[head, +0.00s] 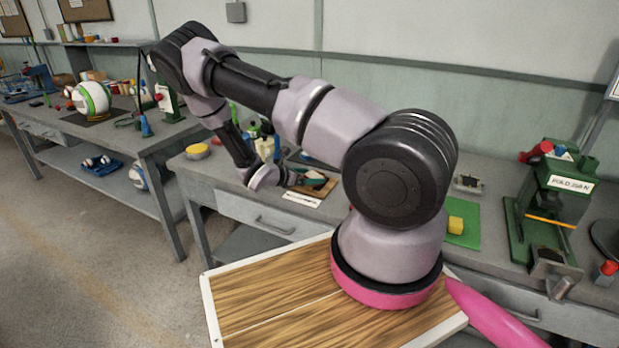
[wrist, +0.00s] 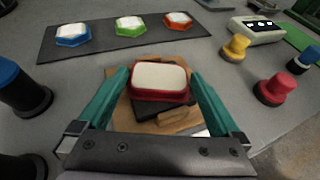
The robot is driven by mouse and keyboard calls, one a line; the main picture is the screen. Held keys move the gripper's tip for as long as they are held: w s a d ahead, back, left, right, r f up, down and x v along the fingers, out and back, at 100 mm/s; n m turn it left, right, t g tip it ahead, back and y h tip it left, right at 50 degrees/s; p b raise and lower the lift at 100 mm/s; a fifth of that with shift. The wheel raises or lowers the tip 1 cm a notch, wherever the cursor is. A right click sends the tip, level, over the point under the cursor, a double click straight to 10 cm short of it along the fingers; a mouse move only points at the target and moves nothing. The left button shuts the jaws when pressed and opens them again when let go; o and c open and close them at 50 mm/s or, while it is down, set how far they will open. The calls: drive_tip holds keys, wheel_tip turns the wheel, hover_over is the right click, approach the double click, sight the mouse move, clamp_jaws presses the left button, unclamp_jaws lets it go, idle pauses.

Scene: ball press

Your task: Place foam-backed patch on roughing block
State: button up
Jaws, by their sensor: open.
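A patch with an off-white top and a dark red rim (wrist: 159,75) lies on a dark block (wrist: 165,114) in the middle of the wrist view. The block rests on a wooden board (wrist: 188,120), which also shows in the head view (head: 322,189). I take the dark block for the roughing block. My gripper (wrist: 159,78) is open, with one teal finger at each side of the patch. Small gaps seem to show between fingers and patch, but I cannot tell whether either touches. The patch's underside is hidden.
A dark mat (wrist: 90,45) behind holds blue (wrist: 73,40), green (wrist: 130,29) and orange (wrist: 177,25) trays with white pieces. Yellow (wrist: 235,49) and red (wrist: 275,90) knobbed pieces stand at right. A blue-topped dark cylinder (wrist: 22,92) stands close at left.

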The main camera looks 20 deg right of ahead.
drive_tip(key=v, duration=1.2)
drive_tip(key=shift+r, duration=0.1)
drive_tip(key=s+r+m+g+y, duration=0.1)
drive_tip(key=s+r+m+y, duration=0.2)
drive_tip(key=r+m, duration=0.35)
drive_tip(key=s+r+m+g+y, duration=0.1)
drive_tip(key=s+r+m+y, duration=0.25)
drive_tip(key=r, duration=0.65)
drive_tip(key=s+r+m+g+y, duration=0.1)
drive_tip(key=s+r+m+y, duration=0.2)
drive_tip(key=r+m, duration=0.35)
drive_tip(key=s+a+r+m+t+y, duration=0.2)
drive_tip(key=s+r+m+t, duration=0.1)
drive_tip(key=s+r, duration=0.4)
drive_tip(key=s+a+r+m+t+y, duration=0.2)
drive_tip(key=s+r+m, duration=0.3)
drive_tip(key=r, duration=0.8)
drive_tip(key=s+t+y, duration=0.1)
drive_tip(key=s, duration=0.2)
drive_tip(key=shift+m+t+y, duration=0.3)
drive_tip(key=shift+m+y, duration=0.05)
